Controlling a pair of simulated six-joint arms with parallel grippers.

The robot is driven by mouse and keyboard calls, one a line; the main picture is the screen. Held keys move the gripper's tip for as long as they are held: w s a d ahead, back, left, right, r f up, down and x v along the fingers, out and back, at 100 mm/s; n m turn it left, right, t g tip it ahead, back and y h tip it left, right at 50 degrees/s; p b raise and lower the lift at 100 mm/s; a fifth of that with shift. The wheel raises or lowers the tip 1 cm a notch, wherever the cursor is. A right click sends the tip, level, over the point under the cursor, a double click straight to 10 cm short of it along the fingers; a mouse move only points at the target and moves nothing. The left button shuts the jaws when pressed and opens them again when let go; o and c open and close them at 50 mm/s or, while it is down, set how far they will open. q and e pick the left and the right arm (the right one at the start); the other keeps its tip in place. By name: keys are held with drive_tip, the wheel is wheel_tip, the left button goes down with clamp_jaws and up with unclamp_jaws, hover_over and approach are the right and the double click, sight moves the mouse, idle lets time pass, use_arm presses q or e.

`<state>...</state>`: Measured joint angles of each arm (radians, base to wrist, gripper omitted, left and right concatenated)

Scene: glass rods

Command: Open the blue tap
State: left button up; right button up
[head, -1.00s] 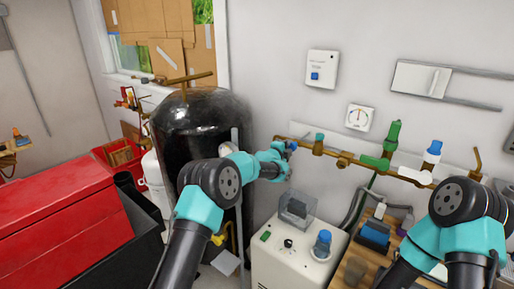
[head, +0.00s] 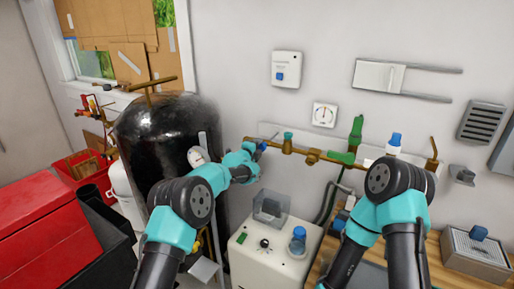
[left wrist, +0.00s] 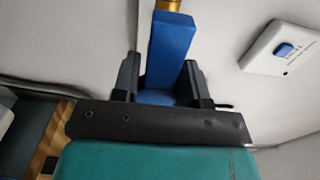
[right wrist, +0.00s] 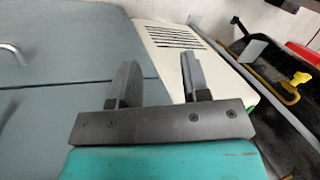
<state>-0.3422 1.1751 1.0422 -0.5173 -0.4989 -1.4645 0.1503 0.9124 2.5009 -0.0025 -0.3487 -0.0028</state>
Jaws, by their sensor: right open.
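The blue tap's handle (left wrist: 170,52) is a flat blue bar in the left wrist view, with a brass end at the top. In the head view only a small bit of this blue tap (head: 262,146) shows at the left end of the brass pipe (head: 300,152). My left gripper (left wrist: 160,80) has one finger on each side of the handle, and the handle fills the space between them. It also shows in the head view (head: 256,152), partly hiding the tap. My right gripper (right wrist: 153,80) is open and empty, pointing down beside a cream box.
A teal tap (head: 288,138) and green valves (head: 356,132) sit further right on the pipe. A wall switch (head: 285,70) hangs above.

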use_arm(q)
drive_tip(key=shift+o, duration=1)
drive_tip(key=v, duration=0.7)
drive_tip(key=shift+s+a, duration=0.2)
drive_tip(key=shift+s, duration=0.05)
